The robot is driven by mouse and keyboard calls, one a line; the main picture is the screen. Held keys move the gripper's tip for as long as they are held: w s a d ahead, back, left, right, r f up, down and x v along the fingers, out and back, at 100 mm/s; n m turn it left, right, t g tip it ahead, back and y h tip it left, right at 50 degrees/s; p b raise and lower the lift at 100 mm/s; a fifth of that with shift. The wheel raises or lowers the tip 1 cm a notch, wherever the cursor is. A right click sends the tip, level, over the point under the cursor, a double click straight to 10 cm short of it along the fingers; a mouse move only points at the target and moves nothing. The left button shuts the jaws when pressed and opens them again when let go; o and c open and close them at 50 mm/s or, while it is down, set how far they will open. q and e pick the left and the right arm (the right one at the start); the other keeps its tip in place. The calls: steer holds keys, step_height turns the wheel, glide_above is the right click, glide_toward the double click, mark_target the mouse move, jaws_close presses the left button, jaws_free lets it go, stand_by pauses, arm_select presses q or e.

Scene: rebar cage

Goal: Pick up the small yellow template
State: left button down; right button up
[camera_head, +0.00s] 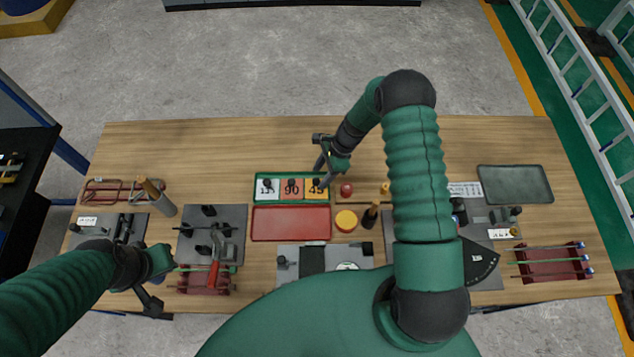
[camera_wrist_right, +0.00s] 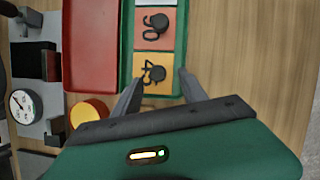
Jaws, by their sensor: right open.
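The small yellow template (camera_head: 315,188), marked 45 and with a black knob, lies at the right end of a green tray (camera_head: 291,202). It also shows in the right wrist view (camera_wrist_right: 144,87), its knob between my fingers in the picture. My right gripper (camera_head: 322,176) is open and empty, over the tray's right end. Its fingers show on both sides of the template in the wrist view (camera_wrist_right: 157,84); contact cannot be told. My left gripper (camera_head: 160,281) is low at the front left of the table, its jaws unclear.
An orange template marked 90 (camera_head: 291,189) and a white one (camera_head: 267,188) share the tray. A red tray (camera_head: 291,223) lies in front. A red knob (camera_head: 346,190) and a yellow round thing (camera_head: 346,220) stand close on the right. The table behind is clear.

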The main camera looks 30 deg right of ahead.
mark_target(316, 186)
steer(key=shift+x, duration=1.05)
steer(key=shift+a+f, duration=0.1)
steer(key=shift+a, duration=0.35)
steer(key=c, duration=0.6)
jaws_close()
steer(key=shift+d, duration=0.3)
